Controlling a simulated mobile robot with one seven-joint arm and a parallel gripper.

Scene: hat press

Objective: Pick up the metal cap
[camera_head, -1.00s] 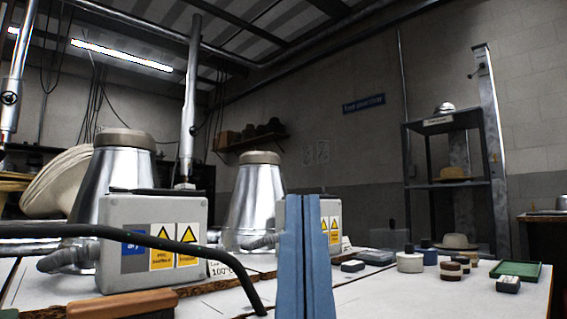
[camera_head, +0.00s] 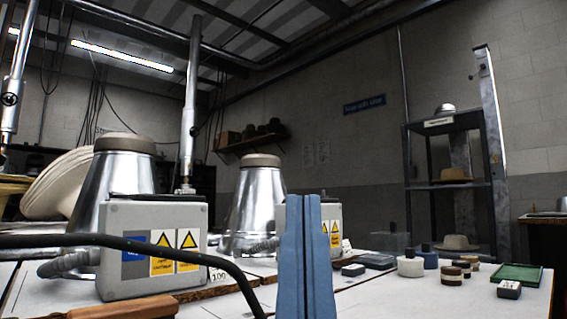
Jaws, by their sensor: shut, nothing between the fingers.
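A small silvery dome, possibly the metal cap (camera_head: 445,110), sits on the top shelf of a dark rack at the right. Another silvery rounded piece (camera_head: 561,205) shows at the right edge, cut off by the frame. I cannot tell which is the metal cap. My gripper (camera_head: 307,200) shows as two blue fingers pressed together, pointing up at the lower middle. It is shut and empty, well apart from both silvery pieces. The fingers hide part of a grey control box behind them.
Two large metal cones (camera_head: 252,210) with grey control boxes (camera_head: 150,215) stand at the left and middle. A black cable (camera_head: 150,243) crosses the front left. Small round blocks (camera_head: 410,266) and a green tray (camera_head: 516,275) lie on the white table at right. Hats rest on the rack (camera_head: 408,170).

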